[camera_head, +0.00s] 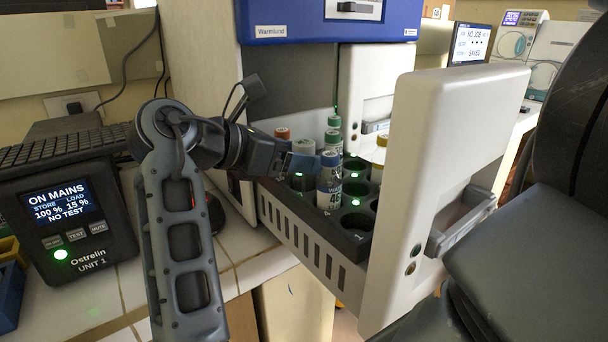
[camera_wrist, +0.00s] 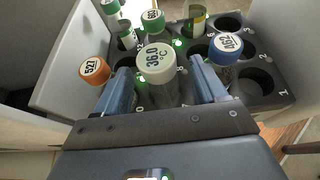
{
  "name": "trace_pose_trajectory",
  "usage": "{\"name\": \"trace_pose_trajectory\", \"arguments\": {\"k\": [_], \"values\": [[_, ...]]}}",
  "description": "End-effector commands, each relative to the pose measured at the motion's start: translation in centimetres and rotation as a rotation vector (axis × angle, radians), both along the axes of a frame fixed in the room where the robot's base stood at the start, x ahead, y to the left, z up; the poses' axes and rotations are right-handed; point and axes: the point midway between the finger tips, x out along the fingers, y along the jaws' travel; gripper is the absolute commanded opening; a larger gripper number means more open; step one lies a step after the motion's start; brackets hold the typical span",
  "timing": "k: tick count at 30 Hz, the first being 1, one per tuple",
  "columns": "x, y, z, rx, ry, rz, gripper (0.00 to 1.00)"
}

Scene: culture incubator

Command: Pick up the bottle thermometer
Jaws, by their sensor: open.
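The bottle thermometer (camera_wrist: 156,66) is a clear bottle with a white cap reading 36.0 °C. It stands in a slot of the dark rack (camera_wrist: 250,95) in the pulled-out drawer. In the head view its pale cap (camera_head: 304,146) shows just behind my gripper (camera_head: 298,163). In the wrist view my gripper (camera_wrist: 163,87) is open, with one blue finger on each side of the thermometer bottle. I cannot tell whether either finger touches it. Its lower part is hidden by my gripper.
A blue-capped bottle (camera_head: 329,180) stands close to the right finger, and an orange-capped bottle (camera_wrist: 94,71) is close to the left one. Green-capped bottles (camera_head: 333,138) stand behind. Several front-right slots are empty. The white drawer front (camera_head: 430,170) rises on the right.

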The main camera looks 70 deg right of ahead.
Motion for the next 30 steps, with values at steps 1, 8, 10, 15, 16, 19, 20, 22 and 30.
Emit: {"name": "trace_pose_trajectory", "arguments": {"k": [1,8,10,15,16,19,20,22,30], "values": [[-0.25,-0.29,-0.17,0.0,0.0,0.0,0.71],[-0.29,-0.41,-0.22,0.001,-0.001,0.001,0.7],[-0.29,-0.41,-0.22,0.001,-0.001,0.001,0.64],[-0.28,-0.4,-0.21,0.0,0.0,0.001,0.47],[-0.28,-0.4,-0.21,0.0,0.0,0.001,0.44],[-0.28,-0.4,-0.21,0.0,0.0,0.001,0.35],[-0.28,-0.4,-0.21,0.0,0.0,0.001,0.32],[-0.28,-0.4,-0.21,0.0,0.0,0.001,0.25],[-0.28,-0.4,-0.19,0.0,0.0,0.001,0.08]]}}
